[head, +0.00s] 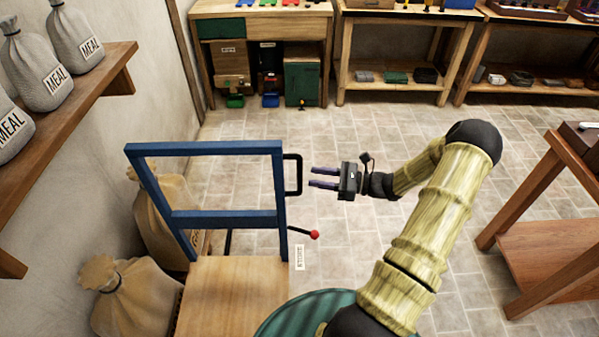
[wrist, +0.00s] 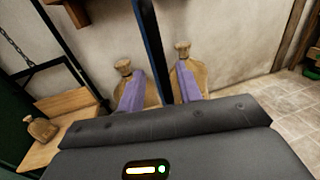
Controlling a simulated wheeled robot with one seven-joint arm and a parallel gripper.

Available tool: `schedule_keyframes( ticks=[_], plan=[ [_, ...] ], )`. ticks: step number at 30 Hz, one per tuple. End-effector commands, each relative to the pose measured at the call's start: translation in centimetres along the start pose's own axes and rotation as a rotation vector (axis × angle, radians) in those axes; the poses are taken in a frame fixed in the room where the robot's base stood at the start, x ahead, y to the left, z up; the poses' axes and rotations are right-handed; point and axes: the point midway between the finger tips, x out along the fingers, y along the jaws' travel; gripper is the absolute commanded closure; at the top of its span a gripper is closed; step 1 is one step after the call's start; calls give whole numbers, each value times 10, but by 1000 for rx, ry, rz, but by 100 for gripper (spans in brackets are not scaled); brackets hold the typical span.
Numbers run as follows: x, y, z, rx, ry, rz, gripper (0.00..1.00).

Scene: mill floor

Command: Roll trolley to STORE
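The trolley has a blue upright frame (head: 205,149) and a flat wooden bed (head: 232,295) at the lower left of the head view. A black handle (head: 298,176) sticks out from the right side of its frame. Below it is a lever with a red knob (head: 314,235). My gripper (head: 313,177) is open and empty just right of the handle, its fingers pointing at it and apart from it. In the wrist view, a dark blue upright (wrist: 152,50) shows between the two purple fingers. A small white tag (head: 299,258) has rotated lettering, too small to read surely.
Tied sacks (head: 137,300) stand on the floor against the left wall. A wall shelf (head: 70,120) holds several MEAL sacks. A workbench (head: 262,28) and tables (head: 400,95) line the back; another wooden table (head: 560,230) stands at right. The tiled floor (head: 390,130) between is clear.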

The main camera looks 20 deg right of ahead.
Motion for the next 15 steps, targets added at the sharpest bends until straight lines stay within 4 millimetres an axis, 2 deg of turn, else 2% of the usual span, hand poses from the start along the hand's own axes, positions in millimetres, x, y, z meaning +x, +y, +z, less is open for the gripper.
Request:
schedule_keyframes(
  ticks=[7,12,15],
  plan=[
    [43,1,1,1,-1,3,65],
    [58,0,0,0,0,1,65],
    [60,0,0,0,1,0,65]
  ],
)
